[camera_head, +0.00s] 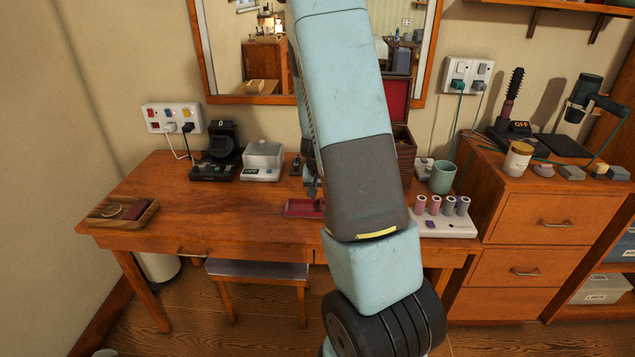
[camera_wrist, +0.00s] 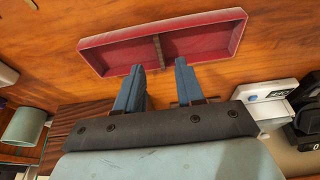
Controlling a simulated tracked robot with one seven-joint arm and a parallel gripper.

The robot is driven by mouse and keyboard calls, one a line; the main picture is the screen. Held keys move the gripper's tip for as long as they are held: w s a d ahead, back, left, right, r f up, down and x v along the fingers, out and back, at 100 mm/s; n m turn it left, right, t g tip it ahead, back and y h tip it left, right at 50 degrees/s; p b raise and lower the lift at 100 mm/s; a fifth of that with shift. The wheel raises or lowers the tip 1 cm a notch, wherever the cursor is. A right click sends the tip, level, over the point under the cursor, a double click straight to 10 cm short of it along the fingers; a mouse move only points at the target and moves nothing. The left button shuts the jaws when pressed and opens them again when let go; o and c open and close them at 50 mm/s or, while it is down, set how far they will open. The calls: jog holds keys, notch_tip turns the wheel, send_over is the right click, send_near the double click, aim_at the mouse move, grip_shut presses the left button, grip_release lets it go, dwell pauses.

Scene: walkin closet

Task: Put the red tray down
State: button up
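The red tray (camera_head: 298,208) lies on the wooden desk, just left of my arm, which hides its right part. In the wrist view the shallow tray (camera_wrist: 205,43) shows with a low rim and a brown divider (camera_wrist: 158,50) across its middle. My gripper (camera_wrist: 160,66) is open, with its two blue-grey fingers apart. The fingertips are at the tray's near rim, one on each side of the divider in the picture, and neither closes on it. Whether the fingertips touch the tray cannot be told. In the head view the gripper (camera_head: 312,186) is partly hidden behind my arm.
The desk (camera_head: 220,212) is clear left of the tray. A wooden tray (camera_head: 122,212) lies at its left end. A black device (camera_head: 217,155) and white scale (camera_head: 262,162) stand at the back. A red-lined box (camera_head: 404,155), green cup (camera_head: 443,177) and spool rack (camera_head: 445,226) are right.

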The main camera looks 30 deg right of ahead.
jog(key=s+a+r+n+t+y, duration=0.1)
jog(key=s+a+r, duration=0.25)
jog(key=r, duration=0.35)
jog(key=s+a+r+n+y, duration=0.1)
jog(key=s+a+r, duration=0.25)
jog(key=r, duration=0.45)
jog(key=s+a+r+n+t+y, duration=0.1)
jog(key=s+a+r+n, duration=0.1)
jog(key=a+r, duration=0.4)
jog(key=s+a+r+n, duration=0.1)
jog(key=s+a+r, duration=0.1)
jog(key=s+r, duration=0.3)
jog(key=s+a+r+n+h, duration=0.1)
jog(key=s+a+r, duration=0.2)
jog(key=s, duration=0.7)
notch_tip(320, 180, up, 3)
jog(key=shift+a+f+n+t, duration=0.1)
jog(key=shift+a+n+t, duration=0.1)
jog(key=shift+n+t, duration=0.2)
jog(key=shift+o, duration=0.4)
